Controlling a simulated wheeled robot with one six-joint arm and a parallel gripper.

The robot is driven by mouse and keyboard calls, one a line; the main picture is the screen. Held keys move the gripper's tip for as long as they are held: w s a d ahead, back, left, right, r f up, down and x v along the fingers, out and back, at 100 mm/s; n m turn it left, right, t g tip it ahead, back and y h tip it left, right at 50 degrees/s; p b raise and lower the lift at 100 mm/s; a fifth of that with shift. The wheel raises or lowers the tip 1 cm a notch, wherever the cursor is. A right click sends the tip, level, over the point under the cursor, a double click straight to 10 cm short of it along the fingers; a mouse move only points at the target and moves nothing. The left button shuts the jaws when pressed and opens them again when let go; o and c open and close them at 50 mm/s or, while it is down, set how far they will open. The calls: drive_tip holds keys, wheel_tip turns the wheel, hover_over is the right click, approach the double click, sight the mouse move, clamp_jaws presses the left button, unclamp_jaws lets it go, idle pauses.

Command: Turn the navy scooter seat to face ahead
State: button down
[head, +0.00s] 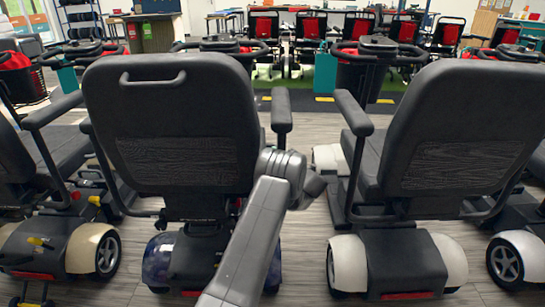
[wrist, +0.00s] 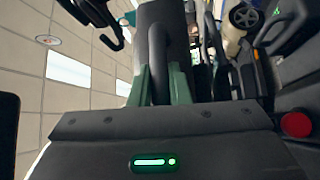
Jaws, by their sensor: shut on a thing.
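The navy scooter (head: 157,262) stands left of centre in the head view, with dark blue covers by its rear wheels. Its dark grey seat (head: 180,95) shows me its back, with a loop handle at the top. The seat's right armrest (head: 281,110) sticks out forward beside my arm. My gripper (wrist: 161,82) shows in the wrist view, its green fingers shut around a dark bar (wrist: 159,45). The bar seems to be part of the seat's armrest. In the head view the fingers are hidden at the end of my arm.
A white-fendered scooter (head: 441,259) stands close on the right, its armrest (head: 353,112) near my wrist. Another scooter (head: 42,240) with a cream fender is on the left. Bare floor (head: 306,235) shows in the narrow gap. Wheelchairs (head: 306,40) line the back.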

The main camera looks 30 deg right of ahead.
drive_tip(key=shift+w+d, duration=0.1)
drive_tip(key=shift+w, duration=0.3)
drive_tip(key=c, duration=1.6)
unclamp_jaws()
drive_tip(key=shift+c, duration=0.2)
drive_tip(key=s+d+f+p, duration=0.1)
drive_tip(key=s+p, duration=0.2)
drive_tip(key=s, duration=0.8)
drive_tip(key=shift+s+d+f, duration=0.3)
drive_tip(key=shift+s+d, duration=0.05)
drive_tip(key=shift+d, duration=0.05)
drive_tip(key=shift+w, duration=0.1)
